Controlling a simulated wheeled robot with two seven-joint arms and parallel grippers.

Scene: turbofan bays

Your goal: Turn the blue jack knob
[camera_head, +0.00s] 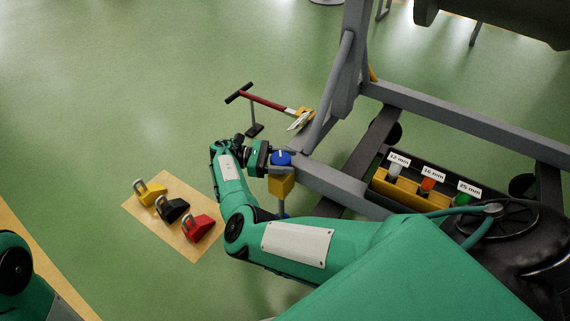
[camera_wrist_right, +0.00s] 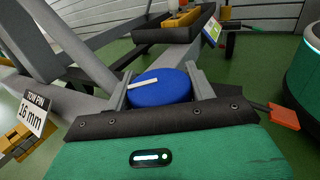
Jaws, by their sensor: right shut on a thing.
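The blue jack knob (camera_head: 281,158) sits on top of a yellow jack body (camera_head: 281,184) at the near corner of the grey frame. In the right wrist view the knob (camera_wrist_right: 160,87) is a round blue disc with a white line mark pointing to the left. My right gripper (camera_head: 268,159) reaches the knob from the left. Its two fingers (camera_wrist_right: 163,88) stand on both sides of the knob and are shut on it. My left arm shows only in part at the lower left; its gripper is out of view.
A red-handled tow bar (camera_head: 265,101) stands behind the knob. Yellow, black and red chocks (camera_head: 172,209) lie on a tan mat at left. A tray (camera_head: 405,192) with labelled 12, 16 and 25 mm pins sits on the frame at right. Green floor is open at the left.

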